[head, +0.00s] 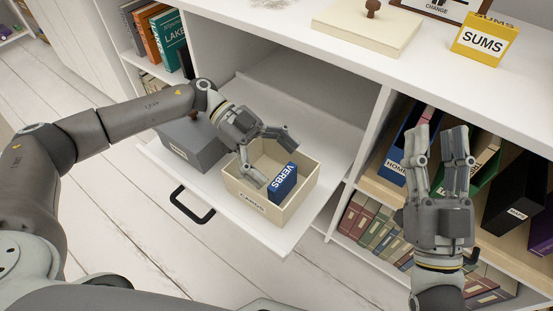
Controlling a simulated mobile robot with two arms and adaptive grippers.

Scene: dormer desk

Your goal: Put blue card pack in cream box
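The blue card pack (284,182), marked VERBS, is inside the cream box (250,200), whose front label seems to read CARDS. The pack sits tilted near the box's right side; its lower edge is partly hidden. The box has no lid on and stands on a pulled-out white drawer or shelf. My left gripper (270,160) is over the box with its fingers spread, one reaching down inside the left part beside the pack. It does not close on the pack. My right gripper (437,150) is open and empty, in front of the shelves at right.
A grey lidded box (193,142) stands left of the cream box. The drawer (262,232) has a black handle (192,206). On the white desktop above are a cream lid with a knob (368,30) and a yellow SUMS pack (482,42). Shelves at right hold several binders.

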